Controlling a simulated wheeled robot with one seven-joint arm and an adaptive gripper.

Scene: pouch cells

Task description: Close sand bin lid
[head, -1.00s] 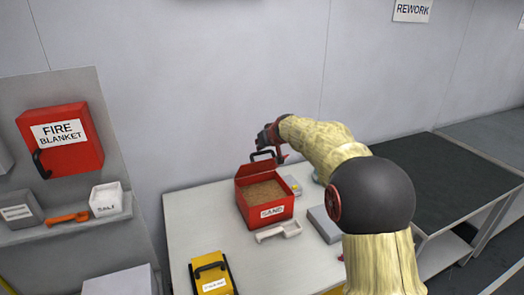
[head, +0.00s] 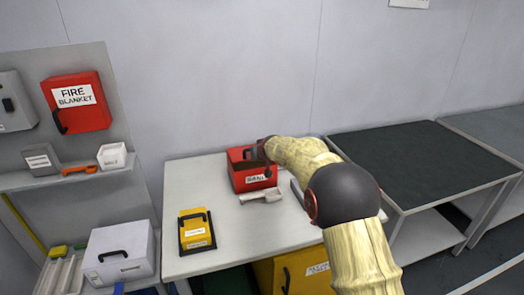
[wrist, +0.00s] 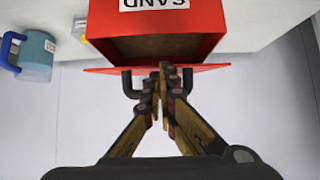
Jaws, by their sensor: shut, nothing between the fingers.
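The red sand bin (head: 254,180) stands on the white table, its label facing front. In the wrist view the bin (wrist: 215,20) appears upside down, with a dark brown opening showing. Its red lid (wrist: 105,69) is raised and seen nearly edge-on, with a black handle (wrist: 127,82) on its outer side. My gripper (wrist: 162,72) is shut and empty, its fingertips at the lid's outer face between the handle's ends. I cannot tell whether they touch.
A white scoop (head: 262,195) lies in front of the bin, and a yellow case (head: 196,230) stands front left. A dark-topped bench (head: 420,165) stands right. Table around the yellow case is clear.

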